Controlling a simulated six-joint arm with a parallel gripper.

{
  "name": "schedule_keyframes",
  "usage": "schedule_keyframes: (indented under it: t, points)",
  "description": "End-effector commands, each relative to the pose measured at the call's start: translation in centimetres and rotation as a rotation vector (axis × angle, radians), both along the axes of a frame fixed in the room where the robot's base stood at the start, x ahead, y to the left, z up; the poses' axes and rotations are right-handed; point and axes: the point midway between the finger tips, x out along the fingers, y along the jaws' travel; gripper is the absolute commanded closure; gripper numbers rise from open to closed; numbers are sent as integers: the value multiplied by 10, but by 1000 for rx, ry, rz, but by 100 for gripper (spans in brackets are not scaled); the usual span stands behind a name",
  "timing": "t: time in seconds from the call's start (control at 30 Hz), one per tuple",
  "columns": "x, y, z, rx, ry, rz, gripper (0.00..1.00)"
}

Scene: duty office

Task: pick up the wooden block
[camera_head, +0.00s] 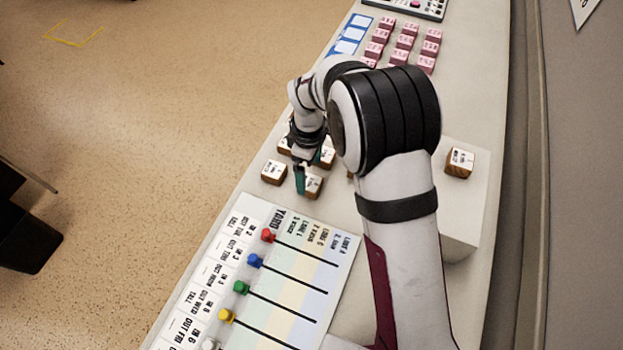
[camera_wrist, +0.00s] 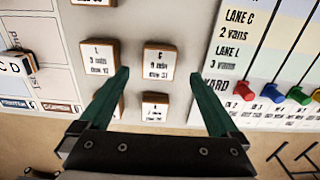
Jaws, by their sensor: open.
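Several wooden blocks with white printed tops stand on the pale desk. In the wrist view, one wooden block (camera_wrist: 160,62) lies between the fingertips of my gripper (camera_wrist: 159,74), with a gap on both sides. A second block (camera_wrist: 100,56) is to the left of the left finger, and another (camera_wrist: 155,107) sits nearer the palm. In the head view, my gripper (camera_head: 302,180) points down among the blocks, beside one block (camera_head: 314,186) and right of another (camera_head: 273,173). It is open and empty. My arm hides part of the group.
A board with coloured pegs (camera_head: 290,265) lies in front of the blocks. A single wooden block (camera_head: 459,162) sits on a raised white box (camera_head: 476,205) at the right. The floor is left.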

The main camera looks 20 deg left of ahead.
Motion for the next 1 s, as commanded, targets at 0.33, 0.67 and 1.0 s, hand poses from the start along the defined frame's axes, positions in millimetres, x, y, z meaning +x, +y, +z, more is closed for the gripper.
schedule_keyframes:
  t: [0.33,0.67,1.0]
  points:
    - [1,-1,-52,0,0,-1,3]
    - [1,-1,-51,0,-1,-1,31]
    - [1,-1,-51,0,-1,-1,92]
